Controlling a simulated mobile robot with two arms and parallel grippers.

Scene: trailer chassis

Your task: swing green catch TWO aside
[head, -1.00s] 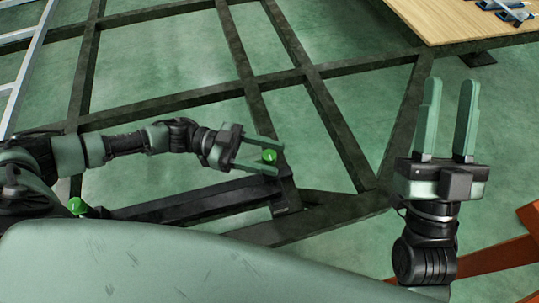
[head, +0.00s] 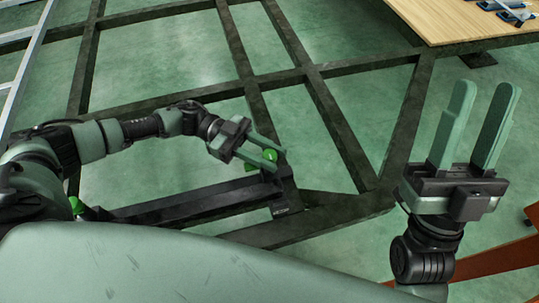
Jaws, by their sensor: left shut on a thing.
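A round green catch (head: 271,154) sits at the right end of a dark bar on the frame. My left gripper (head: 277,160) is shut on this catch, with one finger on either side of its knob. A second green catch (head: 77,206) shows at the left end of the bar, partly hidden by my own body. I cannot read a number on either catch. My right gripper (head: 489,88) is raised at the right, open and empty, its fingers apart and pointing up.
The dark steel chassis frame (head: 340,130) spans the view over a green floor. A wooden board (head: 450,20) with small dark items lies at the upper right. Pale metal rails (head: 22,70) stand at the left. An orange-brown beam (head: 495,258) lies at the lower right.

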